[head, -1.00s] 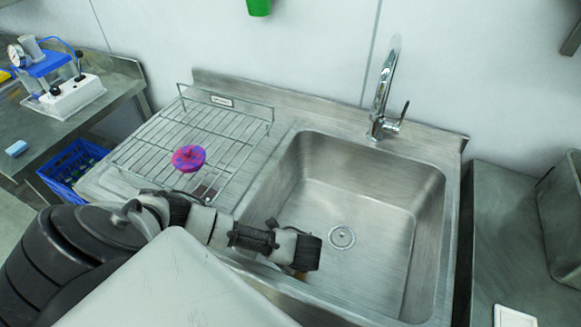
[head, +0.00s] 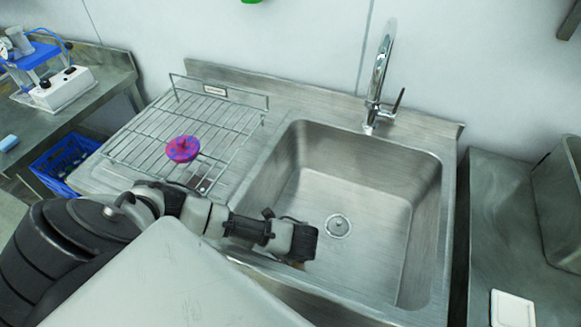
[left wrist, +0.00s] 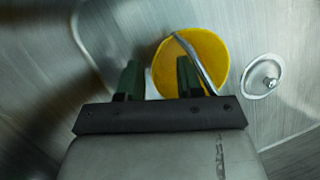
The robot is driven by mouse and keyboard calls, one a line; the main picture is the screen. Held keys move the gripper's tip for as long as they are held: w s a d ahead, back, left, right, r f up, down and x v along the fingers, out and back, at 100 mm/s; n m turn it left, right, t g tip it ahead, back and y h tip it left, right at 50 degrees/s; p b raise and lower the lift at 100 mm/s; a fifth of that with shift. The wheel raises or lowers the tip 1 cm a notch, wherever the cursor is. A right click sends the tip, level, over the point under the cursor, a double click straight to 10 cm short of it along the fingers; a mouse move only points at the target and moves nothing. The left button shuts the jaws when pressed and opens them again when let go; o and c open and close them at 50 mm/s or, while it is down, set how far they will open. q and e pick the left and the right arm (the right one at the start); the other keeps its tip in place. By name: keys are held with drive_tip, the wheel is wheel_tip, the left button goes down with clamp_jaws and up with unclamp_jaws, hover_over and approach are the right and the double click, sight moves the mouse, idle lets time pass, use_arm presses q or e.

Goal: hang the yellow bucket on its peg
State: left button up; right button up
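The yellow bucket (left wrist: 205,55) shows in the left wrist view, down in the steel sink near the drain, with its thin metal handle (left wrist: 195,58) slanting across it. My left gripper (left wrist: 158,80) is over it with its two dark green fingers apart. The right-hand finger overlaps the bucket and lies beside the handle; I cannot tell whether they touch. In the head view my left gripper (head: 298,243) reaches over the near left part of the sink and hides almost all of the bucket. My right gripper is not in view. No peg can be made out.
The sink (head: 375,165) has a tall faucet (head: 376,85) at the back. A wire rack (head: 150,130) at left holds a purple-pink round object (head: 182,149). A green object (head: 252,1) is cut off at the top edge. A blue crate (head: 65,160) sits lower left.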

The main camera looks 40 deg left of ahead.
use_arm(q)
drive_tip(key=w+a+r+v, duration=0.1)
drive_tip(key=a+v, duration=0.1)
drive_tip(key=v, duration=1.2)
drive_tip(key=shift+a+r+p, duration=0.2)
drive_tip(key=shift+r+p, duration=0.2)
drive_tip(key=shift+r, duration=0.15)
